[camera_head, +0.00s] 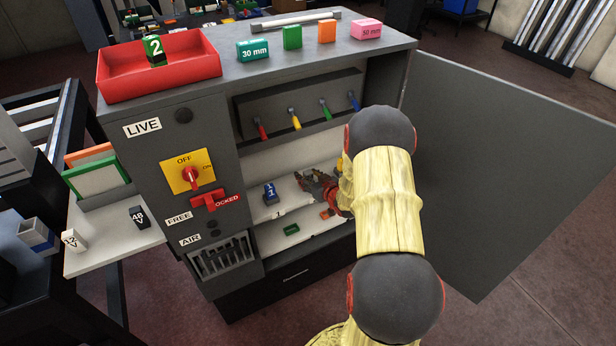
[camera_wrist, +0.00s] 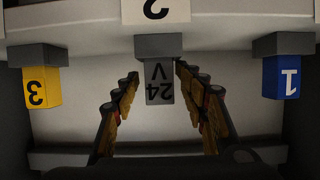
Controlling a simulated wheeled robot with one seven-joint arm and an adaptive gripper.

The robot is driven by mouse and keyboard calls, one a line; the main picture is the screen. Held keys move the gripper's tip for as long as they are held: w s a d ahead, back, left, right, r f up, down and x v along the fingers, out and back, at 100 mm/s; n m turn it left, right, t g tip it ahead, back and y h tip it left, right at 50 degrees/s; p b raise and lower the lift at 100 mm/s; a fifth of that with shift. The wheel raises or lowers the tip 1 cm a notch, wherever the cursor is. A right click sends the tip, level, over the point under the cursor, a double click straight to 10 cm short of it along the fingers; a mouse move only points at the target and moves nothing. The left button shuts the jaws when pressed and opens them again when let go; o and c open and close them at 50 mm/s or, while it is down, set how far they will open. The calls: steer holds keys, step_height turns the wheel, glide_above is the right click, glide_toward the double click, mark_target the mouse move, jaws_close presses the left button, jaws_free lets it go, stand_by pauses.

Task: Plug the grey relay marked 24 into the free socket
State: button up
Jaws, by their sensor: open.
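The grey relay marked 24 V (camera_wrist: 159,84) is in the middle of the wrist view, its label upside down. Its end meets a grey socket block (camera_wrist: 158,46) below a white plate marked 2 (camera_wrist: 157,11), and it looks lined up with the block. My gripper (camera_wrist: 157,70) is open, one finger on each side of the relay with gaps showing. In the head view my gripper (camera_head: 322,188) is inside the cabinet, and the grey relay is hidden there.
A yellow relay marked 3 (camera_wrist: 41,87) and a blue relay marked 1 (camera_wrist: 281,78) flank the grey one at their own sockets. The cabinet door (camera_head: 500,170) stands open at right. Coloured levers (camera_head: 295,120) hang above. A 48 V block (camera_head: 139,217) sits on the side shelf.

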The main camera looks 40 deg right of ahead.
steer(key=shift+s+a+f, duration=0.1)
steer(key=shift+s, duration=0.05)
steer(key=v, duration=1.1)
steer(key=shift+s+r, duration=0.3)
